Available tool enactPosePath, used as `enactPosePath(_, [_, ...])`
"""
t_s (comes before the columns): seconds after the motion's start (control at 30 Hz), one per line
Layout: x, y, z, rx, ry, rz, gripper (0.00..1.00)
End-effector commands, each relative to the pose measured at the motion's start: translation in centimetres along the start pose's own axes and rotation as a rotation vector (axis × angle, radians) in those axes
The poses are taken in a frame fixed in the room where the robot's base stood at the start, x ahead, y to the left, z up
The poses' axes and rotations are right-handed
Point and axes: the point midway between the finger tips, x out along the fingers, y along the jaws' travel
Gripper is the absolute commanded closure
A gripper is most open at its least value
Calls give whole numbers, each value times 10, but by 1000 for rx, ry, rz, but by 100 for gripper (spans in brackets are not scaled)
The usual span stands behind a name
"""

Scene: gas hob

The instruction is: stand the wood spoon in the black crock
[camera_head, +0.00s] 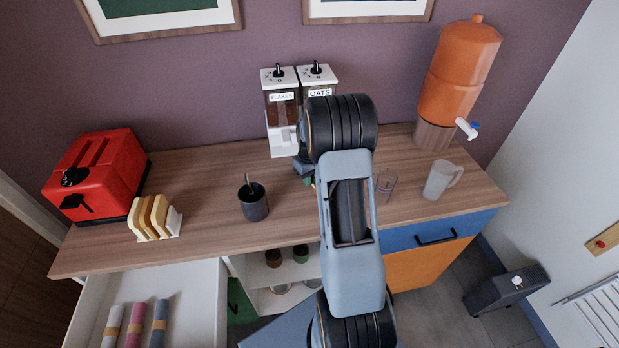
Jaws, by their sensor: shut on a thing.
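The black crock (254,208) stands upright on the wooden counter, left of my arm. A thin grey utensil (250,183) leans up out of its mouth. My gripper (306,174) is right of the crock, mostly hidden behind my own arm, with only a dark edge showing. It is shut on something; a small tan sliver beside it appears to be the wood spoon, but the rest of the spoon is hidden. I cannot tell the spoon's tilt or whether it touches the counter.
A toast rack (155,218) and red toaster (98,178) stand left. Dispensers (283,105) are behind my gripper. A glass (386,185), a jug (441,180) and an orange water dispenser (458,75) stand right. An open drawer (190,305) juts out below.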

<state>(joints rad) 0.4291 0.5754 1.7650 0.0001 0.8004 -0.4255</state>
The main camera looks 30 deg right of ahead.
Motion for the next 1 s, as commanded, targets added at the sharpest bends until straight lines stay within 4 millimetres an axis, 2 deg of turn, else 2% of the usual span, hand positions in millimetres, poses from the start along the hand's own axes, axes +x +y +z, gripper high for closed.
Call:
enactPosePath(0.03, [2, 0, 0, 0, 0, 0, 84])
enactPosePath(0.3, [1, 0, 0, 0, -1, 0, 60])
enactPosePath(0.63, [-6, 0, 0, 0, 1, 1, 60])
enactPosePath(0.77, [-24, 0, -1, 0, 4, 2, 60])
enactPosePath(1.0, [-71, 0, -1, 0, 4, 2, 60])
